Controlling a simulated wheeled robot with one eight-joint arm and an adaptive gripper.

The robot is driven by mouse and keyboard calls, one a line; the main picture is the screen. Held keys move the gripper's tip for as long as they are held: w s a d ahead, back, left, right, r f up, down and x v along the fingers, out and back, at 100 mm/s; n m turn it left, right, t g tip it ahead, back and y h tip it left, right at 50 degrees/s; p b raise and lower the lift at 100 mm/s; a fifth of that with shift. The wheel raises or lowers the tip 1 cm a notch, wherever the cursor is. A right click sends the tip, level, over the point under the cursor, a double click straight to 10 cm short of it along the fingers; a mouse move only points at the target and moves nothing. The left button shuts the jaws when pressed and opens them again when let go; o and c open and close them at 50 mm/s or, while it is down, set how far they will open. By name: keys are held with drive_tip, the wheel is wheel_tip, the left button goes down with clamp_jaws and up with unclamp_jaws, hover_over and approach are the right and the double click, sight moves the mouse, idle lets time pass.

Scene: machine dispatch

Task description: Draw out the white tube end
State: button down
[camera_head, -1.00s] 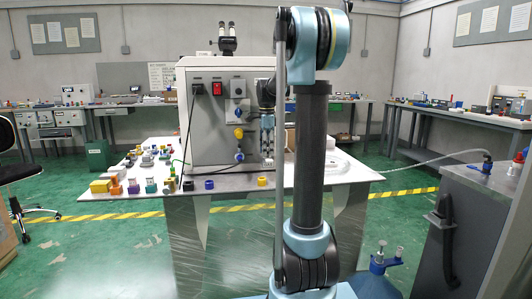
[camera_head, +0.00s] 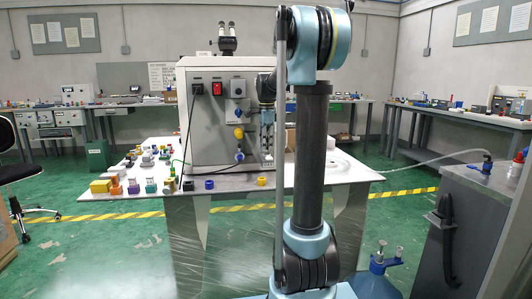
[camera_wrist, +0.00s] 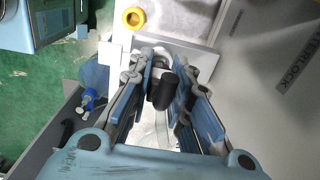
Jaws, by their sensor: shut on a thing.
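In the wrist view, my gripper (camera_wrist: 168,88) has its fingers closed in on a dark cylindrical end piece (camera_wrist: 162,92), which I take for the end of the white tube. A pale, translucent length of tube (camera_wrist: 162,128) shows below it between the fingers. The fingers hide part of the contact. In the head view, my gripper (camera_head: 267,138) is at the right side of the grey machine (camera_head: 222,125), partly behind my arm. The white tube (camera_head: 425,163) runs from the table to a blue fitting on the grey cabinet at right.
The table (camera_head: 235,182) holds several coloured parts at left. The grey cabinet (camera_head: 480,220) stands at right. A blue bottle (camera_head: 380,272) stands near my base.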

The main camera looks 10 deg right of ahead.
drive_tip(key=shift+r, duration=1.95)
drive_tip(key=shift+r, duration=0.1)
drive_tip(key=shift+r, duration=1.25)
